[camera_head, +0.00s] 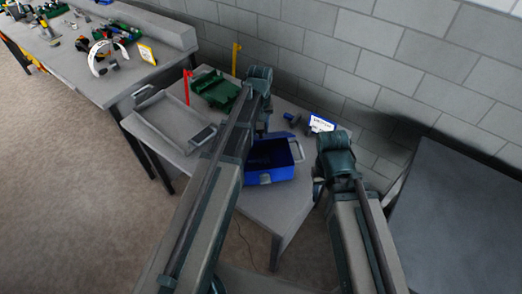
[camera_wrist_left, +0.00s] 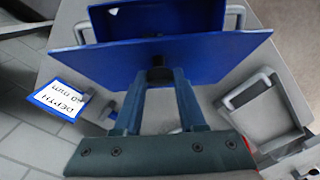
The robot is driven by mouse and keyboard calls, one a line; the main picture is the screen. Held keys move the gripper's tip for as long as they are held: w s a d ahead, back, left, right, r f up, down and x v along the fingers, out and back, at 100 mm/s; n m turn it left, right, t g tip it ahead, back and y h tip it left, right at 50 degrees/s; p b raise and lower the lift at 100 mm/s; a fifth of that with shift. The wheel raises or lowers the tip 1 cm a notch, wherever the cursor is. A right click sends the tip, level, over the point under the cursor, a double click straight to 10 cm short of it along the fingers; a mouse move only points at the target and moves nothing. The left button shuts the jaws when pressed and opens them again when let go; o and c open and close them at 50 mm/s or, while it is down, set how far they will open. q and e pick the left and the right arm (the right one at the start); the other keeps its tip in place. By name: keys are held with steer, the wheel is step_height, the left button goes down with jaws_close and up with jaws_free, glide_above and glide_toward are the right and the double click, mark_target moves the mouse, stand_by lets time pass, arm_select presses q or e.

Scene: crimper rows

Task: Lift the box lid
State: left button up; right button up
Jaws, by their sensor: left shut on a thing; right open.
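The blue box (camera_head: 272,178) stands on the grey table with a grey handle (camera_head: 298,151) at its right side. In the left wrist view the box (camera_wrist_left: 190,18) shows behind a flat blue lid (camera_wrist_left: 100,65). The lid has a small dark knob (camera_wrist_left: 158,75). My right gripper (camera_head: 318,188) is open and empty, right of the box.
A grey tray (camera_head: 165,125) and a green container (camera_head: 214,90) are on the table to the left. A white-and-blue card (camera_head: 321,124) stands behind the box at right. A brick wall (camera_head: 375,65) closes off the back. A dark surface (camera_head: 455,220) lies at far right.

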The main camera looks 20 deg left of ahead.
arm_select(q)
steer(key=shift+w+a+r+p, duration=0.35)
steer(key=shift+w+r+p, duration=0.1)
steer(key=shift+w, duration=0.3)
steer(key=shift+w+a+r+p, duration=0.3)
steer(key=shift+w+r+p, duration=0.1)
steer(key=shift+w, duration=0.3)
steer(key=shift+w+a+r+p, duration=0.35)
steer(key=shift+w+r+p, duration=0.1)
steer(key=shift+w, duration=0.3)
steer(key=shift+w+a, duration=0.3)
steer(key=shift+w, duration=0.4)
steer(key=shift+w+a, duration=0.3)
steer(key=shift+w, duration=0.35)
steer(key=shift+c, duration=0.3)
steer(key=shift+w+a, duration=0.15)
steer(key=shift+w, duration=0.15)
jaws_close()
steer(key=w, duration=0.1)
steer(key=w+a, duration=0.1)
steer(key=w, duration=0.1)
steer(key=w+a, duration=0.1)
steer(key=shift+w+a+f, duration=0.1)
steer(key=shift+w, duration=0.2)
steer(key=shift+c, duration=0.5)
jaws_free()
steer(key=o, duration=0.5)
